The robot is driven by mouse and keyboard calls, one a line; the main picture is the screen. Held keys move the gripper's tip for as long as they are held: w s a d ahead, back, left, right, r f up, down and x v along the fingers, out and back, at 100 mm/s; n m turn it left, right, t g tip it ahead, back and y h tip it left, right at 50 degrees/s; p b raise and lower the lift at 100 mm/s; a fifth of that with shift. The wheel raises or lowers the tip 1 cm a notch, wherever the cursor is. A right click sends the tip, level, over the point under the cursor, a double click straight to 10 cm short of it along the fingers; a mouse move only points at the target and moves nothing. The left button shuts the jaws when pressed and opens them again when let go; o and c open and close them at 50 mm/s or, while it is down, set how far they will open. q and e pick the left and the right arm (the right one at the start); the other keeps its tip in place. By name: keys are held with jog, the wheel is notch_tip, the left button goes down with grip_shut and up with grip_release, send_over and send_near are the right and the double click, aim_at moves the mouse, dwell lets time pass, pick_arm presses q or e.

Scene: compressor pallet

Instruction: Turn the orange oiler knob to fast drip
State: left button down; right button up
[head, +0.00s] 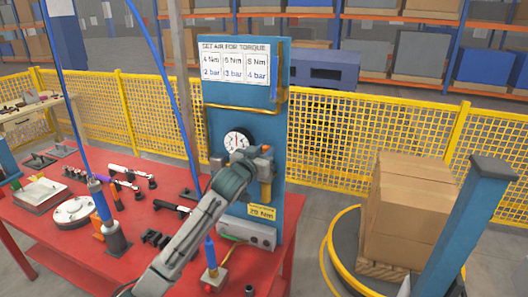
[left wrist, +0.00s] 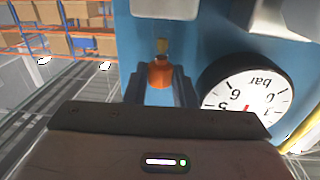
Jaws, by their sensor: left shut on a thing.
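The orange oiler knob (left wrist: 160,73) shows in the left wrist view with a brass-coloured stem beyond it, in front of the blue panel (left wrist: 225,30). My left gripper (left wrist: 160,84) has a finger on each side of the knob and is shut on it. In the head view, my left gripper (head: 250,158) is at the blue panel (head: 222,122), just right of and below the round gauge (head: 236,141). A small orange part (head: 267,148) shows beside the gripper there. The gripper hides much of the oiler in the head view. My right gripper is not in view.
The gauge (left wrist: 245,92) is close to the right of the fingers in the wrist view. The red bench (head: 60,212) carries several tools, a blue-handled driver (head: 103,205) and a grey box (head: 247,233). Cartons (head: 410,205) stand at the right, before yellow fencing (head: 335,135).

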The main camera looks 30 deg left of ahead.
pick_arm(q)
jog(key=shift+d+y, duration=0.1)
jog(key=shift+y, duration=0.2)
jog(key=shift+d+n+y, duration=0.1)
jog(key=shift+n+y, duration=0.6)
jog(key=shift+y, duration=0.2)
jog(key=c, duration=2.2)
grip_release()
jog(key=shift+w+n+g+y+b, duration=0.1)
jog(key=shift+n+g+y+b, duration=0.65)
jog(key=shift+y, duration=0.45)
jog(key=c, duration=1.5)
grip_release()
jog(key=b+v, duration=0.3)
jog(key=v, duration=0.7)
jog(key=shift+s, duration=0.4)
